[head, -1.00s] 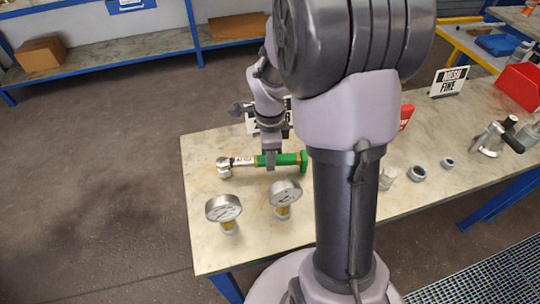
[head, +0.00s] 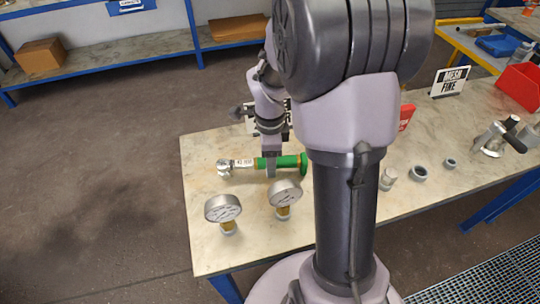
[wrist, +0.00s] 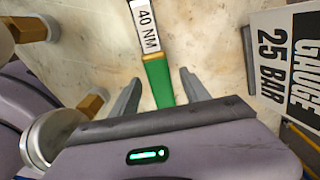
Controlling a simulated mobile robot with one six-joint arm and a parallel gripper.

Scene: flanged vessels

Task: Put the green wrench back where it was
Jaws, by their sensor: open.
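The green wrench (head: 284,161) has a green handle and a steel head, with a white "40 NM" label on its shaft. It lies on the table (head: 215,255) at the left end, behind two gauges. In the wrist view the green handle (wrist: 158,82) runs between the two fingers of my gripper (wrist: 158,92). The fingers are apart, with a gap on each side of the handle. In the head view my gripper (head: 271,165) is down at the handle. Part of the handle is hidden behind my fingers.
Two dial gauges (head: 223,209) (head: 285,194) stand in front of the wrench. A "GAUGE 25 BAR" sign (wrist: 283,50) stands close beside my gripper. Metal rings (head: 418,174), a "MESH FINE" sign (head: 449,81) and a red bin (head: 519,86) are farther right.

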